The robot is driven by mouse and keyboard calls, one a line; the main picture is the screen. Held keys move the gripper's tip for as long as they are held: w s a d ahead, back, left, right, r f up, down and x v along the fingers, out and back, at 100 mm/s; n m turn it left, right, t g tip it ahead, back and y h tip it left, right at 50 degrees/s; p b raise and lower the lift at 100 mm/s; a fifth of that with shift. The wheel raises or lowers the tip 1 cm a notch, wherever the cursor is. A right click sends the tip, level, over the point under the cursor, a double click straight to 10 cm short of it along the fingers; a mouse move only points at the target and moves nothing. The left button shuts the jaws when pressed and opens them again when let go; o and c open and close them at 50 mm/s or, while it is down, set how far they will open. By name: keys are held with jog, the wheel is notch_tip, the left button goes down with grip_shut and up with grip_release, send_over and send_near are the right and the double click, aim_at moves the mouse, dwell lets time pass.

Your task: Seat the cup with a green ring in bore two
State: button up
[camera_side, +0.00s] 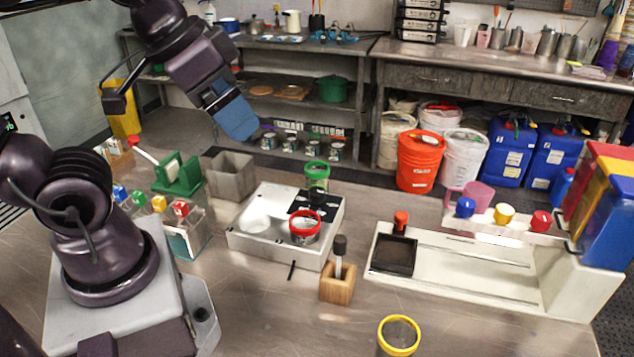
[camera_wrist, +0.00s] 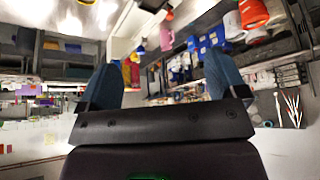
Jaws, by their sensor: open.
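The cup with a green ring (camera_side: 317,176) stands upright at the back edge of a pale metal block (camera_side: 262,243). I cannot tell whether it rests on the block or behind it. A cup with a red ring (camera_side: 304,228) sits low in the block's front right part. A round empty-looking recess (camera_side: 255,220) is at the block's left. The bore numbers are not readable. My gripper (camera_side: 242,132) is up and left of the green-ringed cup, high above the bench and apart from it. In the wrist view my gripper (camera_wrist: 163,78) has its blue fingers wide apart, with nothing between them.
A cup with a yellow ring (camera_side: 398,336) stands at the front. A wooden holder (camera_side: 338,288) is right of the block, near a long white tray (camera_side: 465,275). A grey bin (camera_side: 231,177) and green stand (camera_side: 178,175) are to the left.

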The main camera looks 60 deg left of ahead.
jog(key=n+g, duration=0.6)
jog(key=n, duration=1.2)
send_over(318, 171)
jog(key=s+d, duration=0.2)
jog(key=d, duration=0.1)
notch_tip(318, 171, down, 18)
jog(key=shift+n, duration=0.4)
jog(key=shift+w+a+f, duration=0.1)
jog(key=shift+w+f, duration=0.05)
jog(key=shift+f, duration=3.15)
jog(key=shift+w+a+f, duration=0.1)
jog(key=shift+w+f, duration=0.05)
jog(key=shift+f, duration=3.15)
jog(key=c, duration=1.1)
